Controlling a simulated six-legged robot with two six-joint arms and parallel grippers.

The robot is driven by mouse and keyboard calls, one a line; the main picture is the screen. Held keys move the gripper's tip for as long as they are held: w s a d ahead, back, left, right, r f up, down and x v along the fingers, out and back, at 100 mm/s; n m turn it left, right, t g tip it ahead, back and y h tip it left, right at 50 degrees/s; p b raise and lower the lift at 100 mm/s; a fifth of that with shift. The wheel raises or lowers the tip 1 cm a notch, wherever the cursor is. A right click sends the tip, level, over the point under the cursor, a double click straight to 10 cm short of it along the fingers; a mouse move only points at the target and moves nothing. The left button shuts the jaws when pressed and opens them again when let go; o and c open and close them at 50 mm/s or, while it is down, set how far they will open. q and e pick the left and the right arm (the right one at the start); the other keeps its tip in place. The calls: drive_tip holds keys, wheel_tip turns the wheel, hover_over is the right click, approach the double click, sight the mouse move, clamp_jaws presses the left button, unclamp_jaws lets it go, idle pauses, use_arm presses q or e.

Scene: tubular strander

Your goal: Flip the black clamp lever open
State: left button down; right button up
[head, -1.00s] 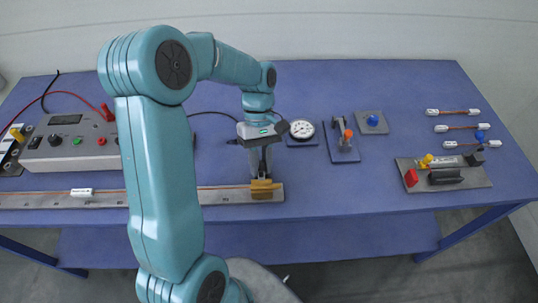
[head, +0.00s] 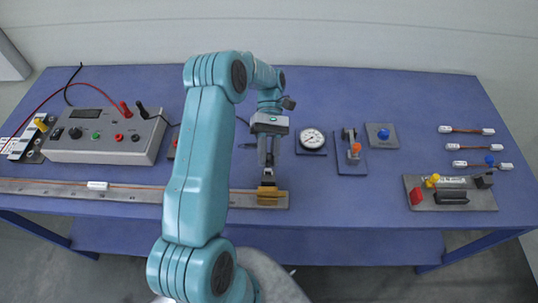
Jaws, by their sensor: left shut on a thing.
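My left gripper (head: 268,172) points down over the yellow clamp block (head: 270,197) at the right end of the long grey rail (head: 120,193). Its fingers are shut on the black clamp lever (head: 268,180), a small dark piece at the top of the block. The fingers hide most of the lever, so its exact angle is hard to tell. My right gripper is not in view.
A control box (head: 108,140) with red and black plugs stands at the left. Right of the gripper are a round dial gauge (head: 312,139), an orange-tipped toggle clamp (head: 352,152), a blue button (head: 384,134) and a grey fixture plate (head: 472,199). Several small wired pieces lie far right.

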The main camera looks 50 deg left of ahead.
use_arm(q)
drive_tip(key=shift+w+a, duration=0.1)
drive_tip(key=shift+w, duration=0.05)
idle(0.4)
drive_tip(key=c, duration=0.9)
unclamp_jaws()
drive_tip(key=shift+c, duration=0.2)
drive_tip(key=shift+g, duration=0.3)
